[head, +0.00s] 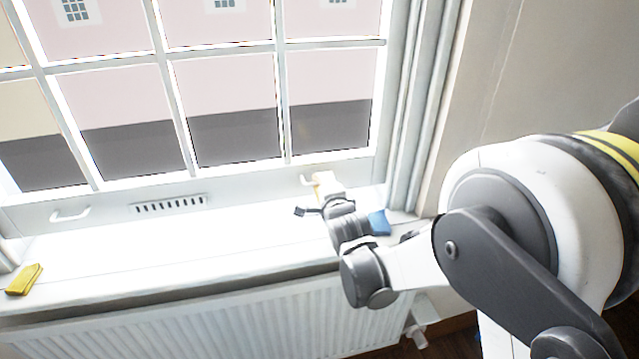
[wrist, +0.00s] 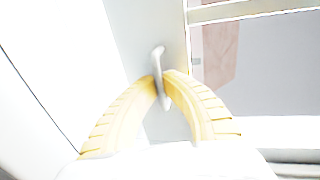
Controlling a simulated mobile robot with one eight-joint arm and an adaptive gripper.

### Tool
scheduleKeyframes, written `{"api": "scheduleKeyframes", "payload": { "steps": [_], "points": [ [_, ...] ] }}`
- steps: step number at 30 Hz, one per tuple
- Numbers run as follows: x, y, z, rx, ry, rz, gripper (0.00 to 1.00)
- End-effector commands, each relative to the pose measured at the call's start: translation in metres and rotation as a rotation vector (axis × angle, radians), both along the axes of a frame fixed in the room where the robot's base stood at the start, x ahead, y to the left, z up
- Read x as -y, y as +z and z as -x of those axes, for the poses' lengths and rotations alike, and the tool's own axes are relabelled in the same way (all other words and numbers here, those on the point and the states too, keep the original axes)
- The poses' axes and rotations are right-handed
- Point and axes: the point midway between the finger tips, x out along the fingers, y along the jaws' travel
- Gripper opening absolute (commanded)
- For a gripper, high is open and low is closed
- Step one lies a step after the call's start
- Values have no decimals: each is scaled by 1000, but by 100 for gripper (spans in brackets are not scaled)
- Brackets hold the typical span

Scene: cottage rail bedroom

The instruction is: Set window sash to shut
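The window sash (head: 240,180) is a white multi-pane frame with a bottom rail low over the sill. I cannot tell whether a gap is left under it. The rail has a left handle (head: 70,215) and a right handle (head: 306,181). My gripper (head: 318,184) is at the right handle. In the wrist view the two yellow fingers of my gripper (wrist: 161,76) close in from both sides on the white handle (wrist: 157,55), with the tips against it. My wrist hides part of the rail's right end in the head view.
The white sill (head: 150,255) holds a yellow block (head: 24,280) at the far left and a blue item (head: 378,223) beside my wrist. A slotted vent (head: 170,204) is in the rail. A radiator (head: 200,325) stands below. The sill's middle is clear.

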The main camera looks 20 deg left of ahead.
Motion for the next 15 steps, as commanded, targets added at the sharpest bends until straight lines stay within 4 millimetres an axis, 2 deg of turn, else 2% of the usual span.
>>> {"api": "scheduleKeyframes", "payload": {
  "steps": [5,8,11,15],
  "points": [
    [0,-1,0,0,0,0,0],
    [0,-8,0,-1,0,1,0],
    [0,-25,0,-3,0,2,0],
    [1,-58,1,-4,-1,3,0]
  ]
}}
